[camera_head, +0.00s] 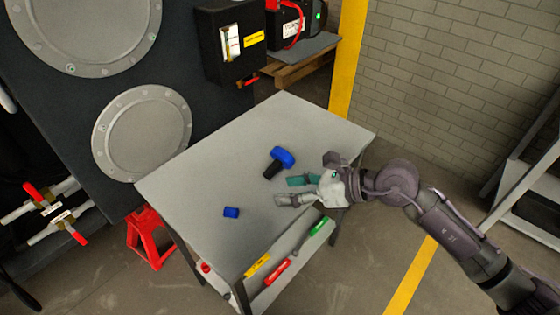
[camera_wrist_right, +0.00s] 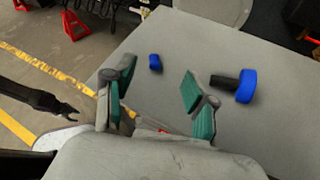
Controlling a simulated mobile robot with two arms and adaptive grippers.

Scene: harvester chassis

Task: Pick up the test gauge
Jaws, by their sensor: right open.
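A round blue piece with a black stem (camera_head: 281,158), which looks like the test gauge, lies on the grey table top towards the back right. It also shows in the right wrist view (camera_wrist_right: 244,86), to the right of both fingers. My right gripper (camera_head: 286,191) is over the table's right part, in front of the gauge in the head view. It is open and empty, with its green-padded fingers spread in the wrist view (camera_wrist_right: 158,78). A dark arm with a forked end (camera_wrist_right: 68,112) shows at the left of the wrist view; it may be my left one, its jaw state unclear.
A small blue piece (camera_head: 231,212) lies on the table's left front part. The lower shelf (camera_head: 292,280) holds red, yellow and green items. A dark panel with round covers (camera_head: 142,133) stands behind left, beside a red stand (camera_head: 150,240). Much of the table top is clear.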

